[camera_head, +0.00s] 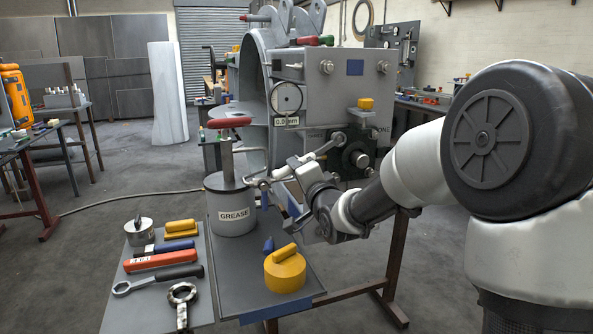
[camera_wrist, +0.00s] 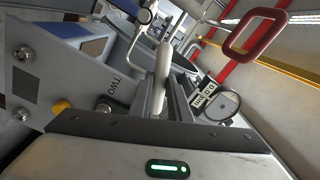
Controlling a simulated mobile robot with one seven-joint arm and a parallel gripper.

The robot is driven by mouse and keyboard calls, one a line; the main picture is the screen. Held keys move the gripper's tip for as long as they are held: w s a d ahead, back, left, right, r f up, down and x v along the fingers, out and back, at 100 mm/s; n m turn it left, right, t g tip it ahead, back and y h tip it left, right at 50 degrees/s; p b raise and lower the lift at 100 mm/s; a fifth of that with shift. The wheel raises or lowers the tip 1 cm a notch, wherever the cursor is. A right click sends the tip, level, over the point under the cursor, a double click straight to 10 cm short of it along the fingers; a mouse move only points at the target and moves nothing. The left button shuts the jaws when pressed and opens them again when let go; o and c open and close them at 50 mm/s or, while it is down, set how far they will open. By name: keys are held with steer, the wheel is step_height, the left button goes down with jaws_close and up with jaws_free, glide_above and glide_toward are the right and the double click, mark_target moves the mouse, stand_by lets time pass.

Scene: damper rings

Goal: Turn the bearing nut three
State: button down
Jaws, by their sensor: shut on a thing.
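My gripper (camera_head: 297,168) is at the front of the large grey machine housing (camera_head: 312,98), left of a dark round hub with a nut (camera_head: 358,157). In the wrist view its jaws (camera_wrist: 163,98) are shut on a pale grey rod-like handle (camera_wrist: 162,66). A pale lever with a rounded end (camera_head: 330,143) runs from the housing down toward the gripper; it may be the same piece. The label "TWO" (camera_wrist: 121,85) is beside the jaws on the housing. The nut at the held piece is hidden.
A grease can (camera_head: 232,205) with a red handle (camera_head: 229,122) stands close left of the gripper. A yellow knobbed piece (camera_head: 285,270) is on the bench's front. Spanners and other tools lie on the left tray (camera_head: 211,290).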

steer(key=shift+s, duration=0.3)
steer(key=shift+v, duration=1.5)
steer(key=shift+d, duration=0.15)
stand_by(0.6)
